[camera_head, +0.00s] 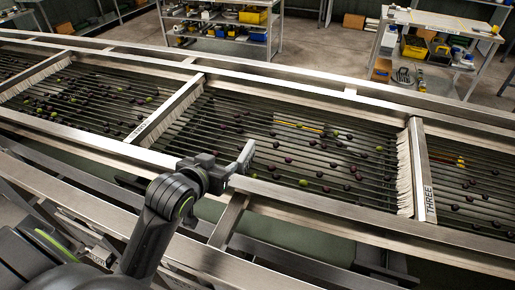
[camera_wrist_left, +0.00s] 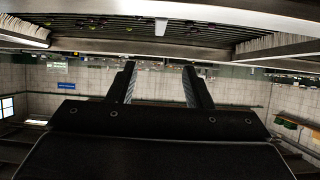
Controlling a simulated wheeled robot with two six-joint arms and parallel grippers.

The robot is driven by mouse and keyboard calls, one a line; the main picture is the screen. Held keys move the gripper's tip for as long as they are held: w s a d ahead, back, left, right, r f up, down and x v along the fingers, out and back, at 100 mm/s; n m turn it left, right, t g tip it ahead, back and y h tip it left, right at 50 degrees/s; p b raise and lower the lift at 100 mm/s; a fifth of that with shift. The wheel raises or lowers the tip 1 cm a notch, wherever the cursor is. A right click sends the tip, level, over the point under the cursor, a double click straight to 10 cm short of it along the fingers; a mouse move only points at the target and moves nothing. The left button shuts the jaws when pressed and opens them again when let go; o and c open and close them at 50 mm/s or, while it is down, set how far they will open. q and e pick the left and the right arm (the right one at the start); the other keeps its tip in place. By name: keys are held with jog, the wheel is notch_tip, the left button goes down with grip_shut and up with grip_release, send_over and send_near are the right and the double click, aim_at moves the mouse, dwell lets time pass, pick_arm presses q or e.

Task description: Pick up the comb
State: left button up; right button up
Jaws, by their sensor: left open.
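A thin yellow-orange strip (camera_head: 300,127), possibly the comb, lies on the rollers of the middle section among dark and green olives. It is too small to make out teeth. My left gripper (camera_head: 243,158) is over the near edge of that section, left of the strip and nearer to me, apart from it. In the left wrist view its two fingers (camera_wrist_left: 160,88) stand apart with nothing between them. I cannot make out the comb in that view. My right gripper is not in view.
A metal rail (camera_head: 300,205) runs along the near side of the rollers. Bristled crossbars (camera_head: 172,110) and (camera_head: 418,170) bound the middle section. Another yellow piece (camera_head: 447,159) lies beyond the bar marked THREE. Shelves (camera_head: 220,22) and a workbench (camera_head: 440,22) stand behind.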

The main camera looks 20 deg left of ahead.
aim_at(245, 151)
pick_arm(q)
jog(key=x, duration=0.2)
jog(key=shift+w+a+f+p, duration=0.2)
jog(key=shift+w+f+p, duration=0.05)
jog(key=shift+f+p, duration=0.05)
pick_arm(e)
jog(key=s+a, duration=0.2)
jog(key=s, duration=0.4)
pick_arm(q)
jog(key=p+x, duration=0.2)
jog(key=x, duration=0.7)
jog(key=shift+w+d+f, duration=0.1)
jog(key=p+x, duration=0.1)
jog(key=x, duration=0.1)
jog(key=shift+w+f, duration=0.2)
jog(key=shift+f, duration=0.2)
jog(key=shift+w+f, duration=0.3)
jog(key=shift+w, duration=0.2)
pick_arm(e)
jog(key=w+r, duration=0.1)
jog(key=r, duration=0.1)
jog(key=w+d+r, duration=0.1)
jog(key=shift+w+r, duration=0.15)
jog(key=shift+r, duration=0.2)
